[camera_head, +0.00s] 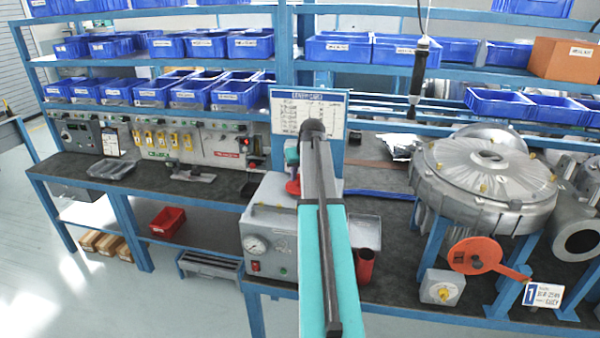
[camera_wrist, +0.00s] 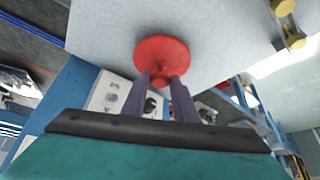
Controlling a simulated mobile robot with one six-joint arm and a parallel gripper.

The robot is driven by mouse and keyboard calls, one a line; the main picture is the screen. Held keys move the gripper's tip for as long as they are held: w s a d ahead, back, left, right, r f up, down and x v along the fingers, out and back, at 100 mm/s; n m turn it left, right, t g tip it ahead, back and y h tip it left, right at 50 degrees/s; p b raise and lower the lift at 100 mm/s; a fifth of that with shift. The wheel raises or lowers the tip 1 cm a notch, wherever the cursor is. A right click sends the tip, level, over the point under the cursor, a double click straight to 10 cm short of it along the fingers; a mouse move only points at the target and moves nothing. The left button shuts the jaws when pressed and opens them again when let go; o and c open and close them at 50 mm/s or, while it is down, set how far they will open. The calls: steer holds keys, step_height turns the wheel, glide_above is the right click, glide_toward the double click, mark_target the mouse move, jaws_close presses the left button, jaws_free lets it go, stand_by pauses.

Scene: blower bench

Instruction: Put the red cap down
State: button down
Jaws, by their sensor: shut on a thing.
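The red cap (camera_wrist: 162,53) is a round red disc with a short stub, held between the dark fingers of my gripper (camera_wrist: 164,80). My gripper is shut on the stub. In the head view, the cap (camera_head: 293,188) shows as a small red piece just left of my arm, at the top of the grey gauge unit (camera_head: 268,250). In the wrist view, a plain light grey surface (camera_wrist: 220,28) lies right behind the disc. I cannot tell whether the cap touches it. My arm hides part of the unit.
Brass-coloured fittings (camera_wrist: 290,30) stick out beside the cap. A dark red cup (camera_head: 365,266) stands right of my arm. A large grey blower housing (camera_head: 480,180) with an orange disc (camera_head: 475,256) fills the right bench. A sign board (camera_head: 308,112) stands behind my arm.

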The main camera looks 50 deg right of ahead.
steer(key=shift+f, duration=0.45)
steer(key=c, duration=1.4)
jaws_free()
steer(key=shift+r, duration=0.4)
steer(key=b+v, duration=0.3)
steer(key=v, duration=0.9)
steer(key=shift+b, duration=0.3)
